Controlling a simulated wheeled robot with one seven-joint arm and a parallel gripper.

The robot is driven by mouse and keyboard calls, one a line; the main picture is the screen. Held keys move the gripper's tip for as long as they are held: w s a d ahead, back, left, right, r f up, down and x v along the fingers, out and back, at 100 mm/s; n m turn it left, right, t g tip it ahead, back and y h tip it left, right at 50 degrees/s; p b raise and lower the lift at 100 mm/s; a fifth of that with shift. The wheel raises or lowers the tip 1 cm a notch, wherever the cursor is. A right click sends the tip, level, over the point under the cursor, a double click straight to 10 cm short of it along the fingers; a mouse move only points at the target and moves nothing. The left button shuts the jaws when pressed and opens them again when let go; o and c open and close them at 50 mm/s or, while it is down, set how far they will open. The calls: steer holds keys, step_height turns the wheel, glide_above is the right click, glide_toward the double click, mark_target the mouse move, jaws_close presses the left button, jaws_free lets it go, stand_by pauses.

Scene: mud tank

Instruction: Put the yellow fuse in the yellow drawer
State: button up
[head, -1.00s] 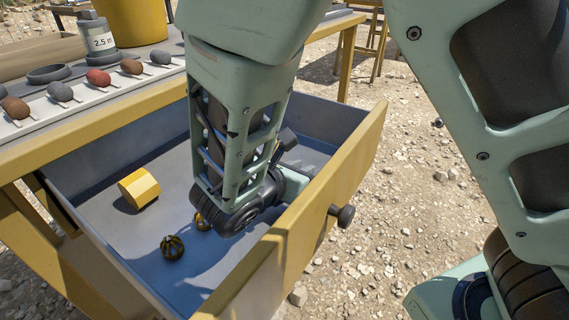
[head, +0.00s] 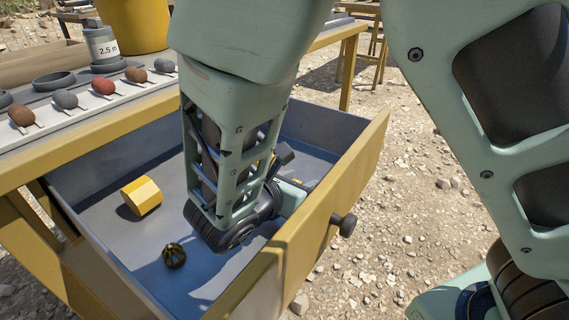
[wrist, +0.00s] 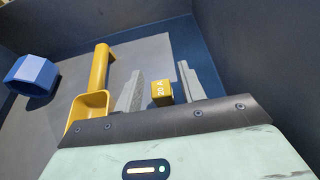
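The yellow fuse is a small block marked "20 A" (wrist: 160,93) in the wrist view. It sits between the two grey fingers of my gripper (wrist: 159,88), with a narrow gap showing on each side. The fingers are apart, inside the drawer. In the head view my arm hides the fuse and fingertips. The yellow drawer (head: 318,215) is pulled open, with a yellow front, dark knob and grey-blue inside. My wrist is down inside it near the front panel.
In the drawer lie a yellow prism (head: 142,196) and a dark gold ball (head: 174,256). The wrist view shows a yellow scoop (wrist: 92,98) beside my left finger and a blue prism (wrist: 32,75). The bench top (head: 120,112) holds several rounded samples and a labelled weight (head: 101,43).

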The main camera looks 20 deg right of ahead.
steer(key=p+v, duration=0.3)
steer(key=v, duration=0.7)
steer(key=shift+s+a, duration=0.15)
steer(key=shift+a, duration=0.1)
